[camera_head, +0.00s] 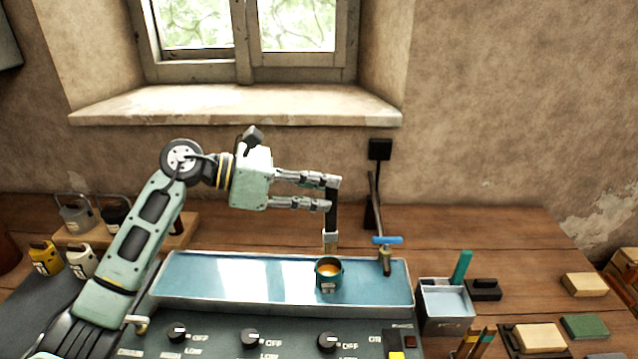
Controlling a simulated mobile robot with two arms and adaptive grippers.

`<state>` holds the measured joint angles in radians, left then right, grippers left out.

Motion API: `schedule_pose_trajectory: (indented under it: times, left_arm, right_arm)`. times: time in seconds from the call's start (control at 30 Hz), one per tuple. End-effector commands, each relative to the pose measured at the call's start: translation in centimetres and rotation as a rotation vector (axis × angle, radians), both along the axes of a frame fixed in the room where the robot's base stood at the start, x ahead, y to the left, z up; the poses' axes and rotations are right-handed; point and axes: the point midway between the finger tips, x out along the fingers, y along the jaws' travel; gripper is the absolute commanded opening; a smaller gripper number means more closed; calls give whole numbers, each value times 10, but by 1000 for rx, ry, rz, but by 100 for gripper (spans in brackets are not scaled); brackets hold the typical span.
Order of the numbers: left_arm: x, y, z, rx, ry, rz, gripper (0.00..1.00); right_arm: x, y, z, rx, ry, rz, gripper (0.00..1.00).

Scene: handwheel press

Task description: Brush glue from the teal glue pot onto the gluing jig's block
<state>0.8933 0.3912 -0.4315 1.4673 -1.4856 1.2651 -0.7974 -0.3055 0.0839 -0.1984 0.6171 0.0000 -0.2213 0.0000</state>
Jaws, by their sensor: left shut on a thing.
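My left gripper (333,193) reaches in from the left and is shut on the handle of a brush (331,217). The brush has a black handle and a pale lower end. It hangs upright, tip down, just above or behind the rim of the teal glue pot (328,281). I cannot tell its exact depth. The pot is open, with amber glue inside, and stands in the long blue bath tray (230,278). At the lower right a pale wooden block (539,337) sits by a dark base, perhaps the gluing jig. My right gripper is out of view.
A tap with a blue handle (387,240) stands behind the tray's right end. A grey water container (446,302) with a teal-handled tool is right of it. Loose blocks (584,285) lie at the far right. Yellow and white pots (46,258) stand left.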

Motion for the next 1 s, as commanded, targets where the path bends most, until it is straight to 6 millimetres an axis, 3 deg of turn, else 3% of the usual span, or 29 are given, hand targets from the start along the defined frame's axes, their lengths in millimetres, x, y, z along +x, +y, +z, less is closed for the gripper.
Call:
schedule_pose_trajectory:
  times: [0.37,1.0]
  left_arm:
    - [0,0,-32,0,2,2,0]
    - [0,0,-81,0,0,1,0]
  right_arm:
    - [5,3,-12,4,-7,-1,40]
    - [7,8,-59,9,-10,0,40]
